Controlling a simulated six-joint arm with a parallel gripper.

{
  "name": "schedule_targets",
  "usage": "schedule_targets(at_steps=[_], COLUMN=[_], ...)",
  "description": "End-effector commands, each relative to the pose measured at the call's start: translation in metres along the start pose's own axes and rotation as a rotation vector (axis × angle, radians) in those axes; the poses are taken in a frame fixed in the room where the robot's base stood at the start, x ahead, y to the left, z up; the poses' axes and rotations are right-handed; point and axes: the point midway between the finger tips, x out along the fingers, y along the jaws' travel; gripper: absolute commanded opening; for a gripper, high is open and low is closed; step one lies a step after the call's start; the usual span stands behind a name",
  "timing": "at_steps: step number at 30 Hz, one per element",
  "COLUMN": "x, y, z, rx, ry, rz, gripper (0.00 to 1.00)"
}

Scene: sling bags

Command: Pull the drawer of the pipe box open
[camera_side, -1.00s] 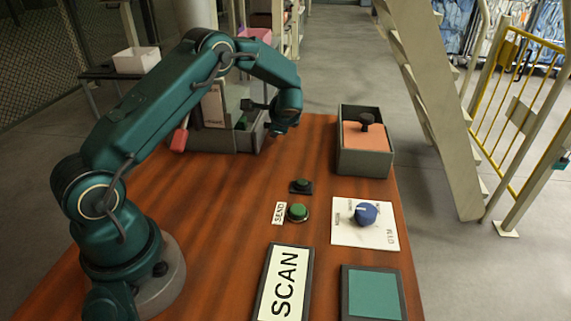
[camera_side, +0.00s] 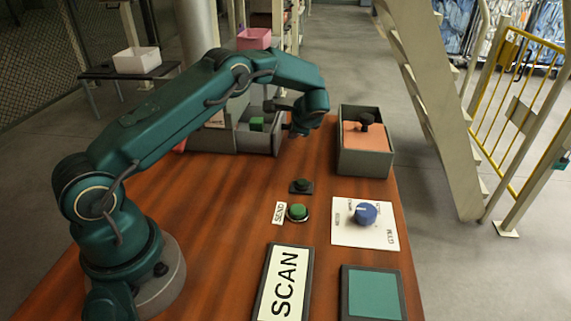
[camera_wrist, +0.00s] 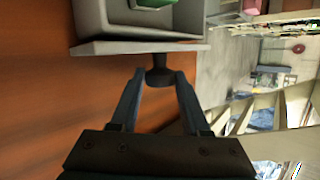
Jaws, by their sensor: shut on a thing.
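The drawer (camera_side: 262,142) of the grey box at the back left of the table stands pulled out to the right, with a green thing (camera_side: 257,124) inside. In the wrist view I see the drawer's grey front (camera_wrist: 110,47), part of its inside and the green thing (camera_wrist: 152,3). A dark round knob (camera_wrist: 160,78) sticks out from that front. My gripper (camera_wrist: 160,73) is shut on the knob, one finger on each side. In the side view my gripper (camera_side: 297,131) is just right of the drawer, its fingers small and dark. My arm hides much of the box.
An open grey box (camera_side: 364,168) with an orange inside and a black knob stands right of my gripper. Green buttons (camera_side: 297,212), a blue dial (camera_side: 365,214), a SCAN plate (camera_side: 283,285) and a teal pad (camera_side: 374,293) lie nearer.

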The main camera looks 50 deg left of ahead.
Motion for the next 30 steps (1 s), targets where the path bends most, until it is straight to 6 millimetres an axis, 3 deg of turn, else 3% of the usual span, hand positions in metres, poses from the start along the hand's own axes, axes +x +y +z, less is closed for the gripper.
schedule_targets(at_steps=[1, 3, 14, 24, 30], x=[-0.001, -0.001, -0.004, -0.044, -0.052], y=[-0.003, -0.003, -0.001, -0.002, -0.001], z=[-0.001, -0.001, -0.001, -0.001, -0.001], rx=[0.000, -0.001, -0.001, -0.001, -0.001], ry=[0.006, 0.006, 0.003, 0.006, 0.004], rz=[-0.009, -0.008, -0.003, -0.006, -0.004], gripper=[0.54, 0.76, 0.76, 0.76, 0.76])
